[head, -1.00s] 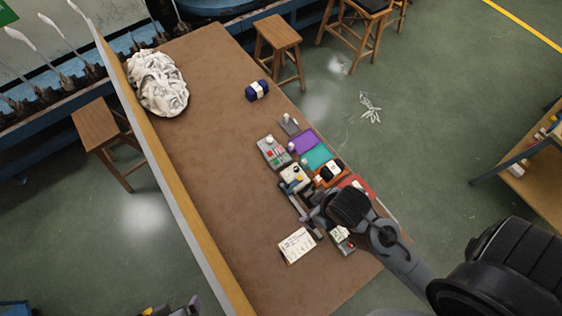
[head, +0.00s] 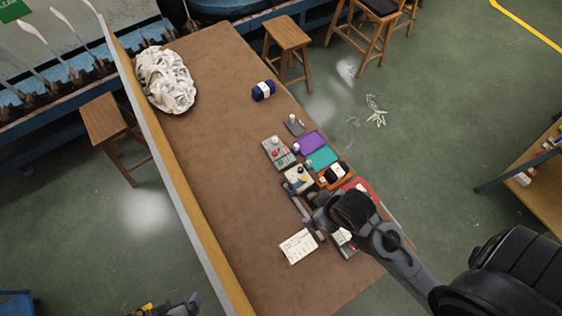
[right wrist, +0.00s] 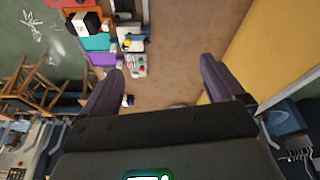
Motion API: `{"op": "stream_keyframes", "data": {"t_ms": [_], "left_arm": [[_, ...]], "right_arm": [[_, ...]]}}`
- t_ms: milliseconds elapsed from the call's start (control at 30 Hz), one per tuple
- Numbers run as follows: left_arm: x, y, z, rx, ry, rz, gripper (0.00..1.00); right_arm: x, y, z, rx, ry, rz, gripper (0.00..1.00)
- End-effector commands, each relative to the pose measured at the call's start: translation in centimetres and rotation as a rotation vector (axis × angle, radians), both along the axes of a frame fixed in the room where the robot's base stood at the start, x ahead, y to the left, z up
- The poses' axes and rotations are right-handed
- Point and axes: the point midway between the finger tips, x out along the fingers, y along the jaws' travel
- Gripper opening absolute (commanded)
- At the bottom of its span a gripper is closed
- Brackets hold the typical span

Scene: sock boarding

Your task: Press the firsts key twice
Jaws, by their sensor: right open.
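No key label is legible, so I cannot tell which key is the firsts key. A grey box with red and green buttons (head: 278,153) stands on the brown table; it also shows in the right wrist view (right wrist: 135,66). A pale box with yellow and dark parts (head: 298,179) stands nearer my right gripper (head: 306,214). A small box with a red spot (head: 344,241) is partly hidden by my right arm. My right gripper is over the table, beside these boxes; in the right wrist view its fingers (right wrist: 161,70) are apart with nothing between them. My left gripper is not identifiable.
Purple (head: 310,143), teal (head: 322,159), orange (head: 330,181) and red (head: 362,187) trays line the table's right edge. A written card (head: 298,246) lies near the gripper. White cloth (head: 166,80) and navy yarn (head: 263,90) lie farther up. The table's middle is clear.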

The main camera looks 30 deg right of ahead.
Motion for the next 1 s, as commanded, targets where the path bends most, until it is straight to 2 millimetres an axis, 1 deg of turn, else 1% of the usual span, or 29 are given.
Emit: {"op": "stream_keyframes", "data": {"t_ms": [33, 67, 600, 1000], "left_arm": [[0.01, 0.00, 0.01, 0.000, 0.000, 0.000, 0.95], [0.01, 0.00, 0.01, 0.000, 0.000, 0.000, 0.95], [-0.02, 0.32, -0.04, 0.014, 0.000, -0.009, 0.95], [-0.02, 0.25, -0.03, 0.011, 0.000, -0.007, 0.95]], "right_arm": [[0.01, 0.00, 0.01, 0.000, 0.000, 0.000, 0.88], [0.01, 0.00, 0.01, 0.000, 0.000, 0.000, 0.83], [0.02, 0.00, 0.02, 0.000, 0.000, 0.000, 0.01], [0.02, 0.00, 0.01, 0.000, 0.000, 0.000, 0.00]]}}
